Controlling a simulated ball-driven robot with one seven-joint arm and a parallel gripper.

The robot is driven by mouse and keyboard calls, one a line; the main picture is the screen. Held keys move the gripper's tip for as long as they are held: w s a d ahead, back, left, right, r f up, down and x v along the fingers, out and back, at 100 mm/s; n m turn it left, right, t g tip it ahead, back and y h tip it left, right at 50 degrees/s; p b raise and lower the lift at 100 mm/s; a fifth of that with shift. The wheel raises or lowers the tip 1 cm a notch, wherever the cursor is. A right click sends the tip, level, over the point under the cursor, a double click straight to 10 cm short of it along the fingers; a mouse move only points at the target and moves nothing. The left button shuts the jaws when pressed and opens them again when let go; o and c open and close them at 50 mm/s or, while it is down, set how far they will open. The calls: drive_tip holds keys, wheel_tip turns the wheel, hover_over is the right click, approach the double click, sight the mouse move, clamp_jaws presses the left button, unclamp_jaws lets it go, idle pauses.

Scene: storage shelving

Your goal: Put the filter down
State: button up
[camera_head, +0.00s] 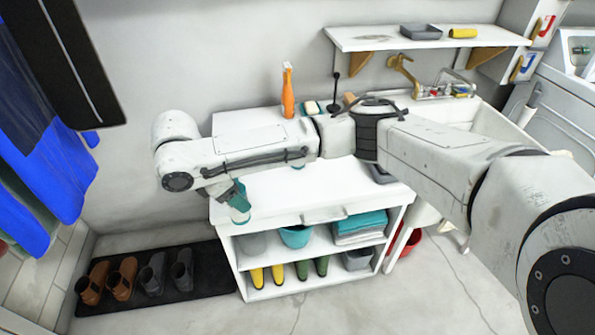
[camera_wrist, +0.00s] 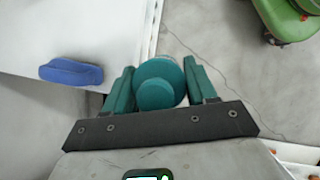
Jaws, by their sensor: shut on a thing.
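My gripper (camera_head: 234,198) is at the left end of the white counter, near its front left corner. It also shows in the wrist view (camera_wrist: 158,80), where its two teal fingers are shut on the filter (camera_wrist: 156,92), a round teal piece with a smaller disc facing the camera. In the head view the filter (camera_head: 240,215) is a small teal and whitish shape at the fingertips, partly hidden. I cannot tell whether it touches the counter.
The white counter (camera_head: 340,190) has bare room right of my gripper. An orange spray bottle (camera_head: 288,95) stands at its back. Shelves below hold a teal bucket (camera_head: 296,236), folded towels (camera_head: 360,226) and boots. A blue rounded object (camera_wrist: 72,72) lies left in the wrist view.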

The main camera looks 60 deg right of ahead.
drive_tip(key=s+d+r+n+t+b, duration=0.2)
drive_tip(key=s+d+n, duration=0.35)
drive_tip(key=d, duration=0.45)
drive_tip(key=s+d+r+n+t+y+b, duration=0.1)
drive_tip(key=s+d+r+n+t+b, duration=0.15)
drive_tip(key=s+d+n, duration=0.55)
drive_tip(key=s+d+r+n+t+b, duration=0.1)
drive_tip(key=s+d+n+b, duration=0.3)
drive_tip(key=d, duration=0.8)
drive_tip(key=shift+m, duration=0.85)
drive_tip(key=shift+w+d+f+p, duration=0.2)
drive_tip(key=shift+w+d+f, duration=0.85)
drive_tip(key=shift+w+f, duration=0.95)
drive_tip(key=shift+w+d+f+p, duration=0.15)
drive_tip(key=shift+w+d+f, duration=0.95)
drive_tip(key=shift+w+f, duration=0.85)
drive_tip(key=shift+w+d+f+p, duration=0.2)
drive_tip(key=shift+w+d+f, duration=0.85)
drive_tip(key=shift+w+f, duration=0.95)
drive_tip(key=shift+s+f, duration=0.35)
drive_tip(key=shift+f, duration=0.05)
drive_tip(key=o, duration=1.1)
drive_tip(key=shift+o, duration=0.2)
